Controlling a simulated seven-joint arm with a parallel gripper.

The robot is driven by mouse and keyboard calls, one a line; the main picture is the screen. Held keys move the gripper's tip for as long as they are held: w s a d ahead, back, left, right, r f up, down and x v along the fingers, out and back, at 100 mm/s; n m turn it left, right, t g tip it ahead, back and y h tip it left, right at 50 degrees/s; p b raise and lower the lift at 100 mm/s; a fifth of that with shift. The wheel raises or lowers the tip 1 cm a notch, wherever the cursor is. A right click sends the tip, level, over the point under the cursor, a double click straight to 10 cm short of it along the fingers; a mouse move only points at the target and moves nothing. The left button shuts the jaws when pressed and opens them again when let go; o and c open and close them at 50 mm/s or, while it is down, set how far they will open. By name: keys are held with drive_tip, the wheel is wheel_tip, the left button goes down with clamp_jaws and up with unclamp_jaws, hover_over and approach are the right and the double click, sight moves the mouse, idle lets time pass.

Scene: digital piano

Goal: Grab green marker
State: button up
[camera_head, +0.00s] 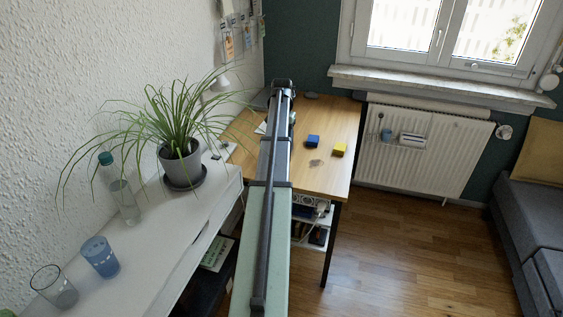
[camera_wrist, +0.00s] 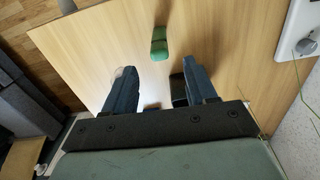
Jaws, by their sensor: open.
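A short green object (camera_wrist: 159,42), which looks like the green marker, lies on the wooden desk (camera_wrist: 95,50) in the wrist view. It is beyond my fingertips, roughly in line with the gap between them. My gripper (camera_wrist: 159,66) is open, its two dark fingers spread apart with nothing held. The height of the fingers above the desk is hard to judge. In the head view my arm covers part of the desk, and I cannot clearly make out the marker or the fingers there.
A blue block (camera_head: 313,141) and a yellow block (camera_head: 339,150) sit on the desk right of my arm. A potted plant (camera_head: 182,165), a bottle (camera_head: 122,198) and two glasses stand on the white cabinet (camera_head: 150,225) at left. The desk's far right is clear.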

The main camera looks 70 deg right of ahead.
drive_tip(key=shift+a+f, duration=0.2)
drive_tip(key=shift+f, duration=3.7)
clamp_jaws()
